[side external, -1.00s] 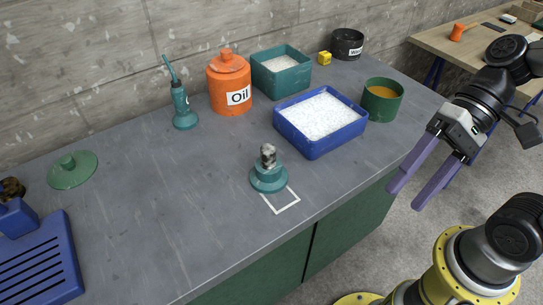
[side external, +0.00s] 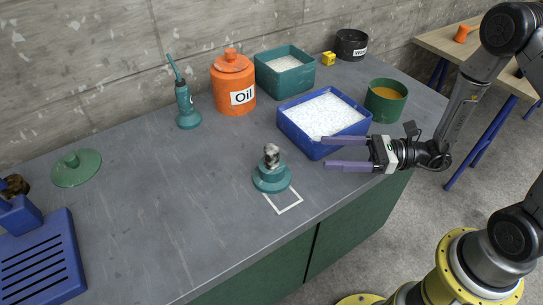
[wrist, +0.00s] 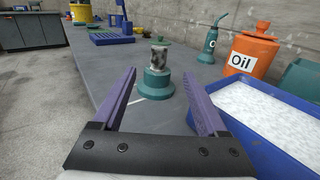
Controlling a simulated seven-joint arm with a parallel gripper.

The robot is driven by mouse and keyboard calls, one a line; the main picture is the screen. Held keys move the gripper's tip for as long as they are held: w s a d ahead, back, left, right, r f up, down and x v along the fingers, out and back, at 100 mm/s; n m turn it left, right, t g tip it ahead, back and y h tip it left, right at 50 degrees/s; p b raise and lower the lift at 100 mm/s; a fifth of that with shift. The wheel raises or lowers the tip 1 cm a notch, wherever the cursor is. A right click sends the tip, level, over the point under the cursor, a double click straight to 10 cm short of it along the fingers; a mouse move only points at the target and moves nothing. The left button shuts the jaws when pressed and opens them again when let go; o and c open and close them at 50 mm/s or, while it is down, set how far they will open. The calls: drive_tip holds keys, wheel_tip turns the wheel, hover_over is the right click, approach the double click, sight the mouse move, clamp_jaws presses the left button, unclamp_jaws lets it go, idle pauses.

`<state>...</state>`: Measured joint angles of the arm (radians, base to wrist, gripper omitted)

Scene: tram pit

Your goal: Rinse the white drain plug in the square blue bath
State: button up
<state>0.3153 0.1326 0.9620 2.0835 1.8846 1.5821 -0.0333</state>
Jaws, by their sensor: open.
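The white drain plug (side external: 271,154), smeared with dark grime, stands upright on a round teal stand (side external: 271,180). The plug (wrist: 158,56) and stand (wrist: 157,82) also show between my fingers in the wrist view. The square blue bath (side external: 297,136) is full of white foam and stands behind and to the right of the stand; in the wrist view the bath (wrist: 265,137) is at the right. My gripper (side external: 324,152) is open and empty, level, with its purple fingers pointing at the plug from the right, a gap away, beside the bath's near corner.
A teal tub (side external: 283,75) with pale contents, an orange oil jar (side external: 232,80), an oil can (side external: 187,107) and a green pot (side external: 385,103) stand around the bath. A white outline (side external: 287,208) marks the worktop by the stand. A blue slotted rack (side external: 40,258) is far left. The middle is clear.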

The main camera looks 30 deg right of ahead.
approach(271, 160)
drive_tip(key=shift+w+a+r, duration=0.1)
drive_tip(key=shift+w+r, duration=0.15)
drive_tip(key=shift+w, duration=0.25)
drive_tip(key=shift+w+r, duration=0.2)
drive_tip(key=shift+w, duration=0.35)
drive_tip(key=shift+r+x, duration=0.15)
drive_tip(key=shift+x, duration=1.4)
drive_tip(key=shift+r+x, duration=0.1)
drive_tip(key=shift+x, duration=1.45)
clamp_jaws()
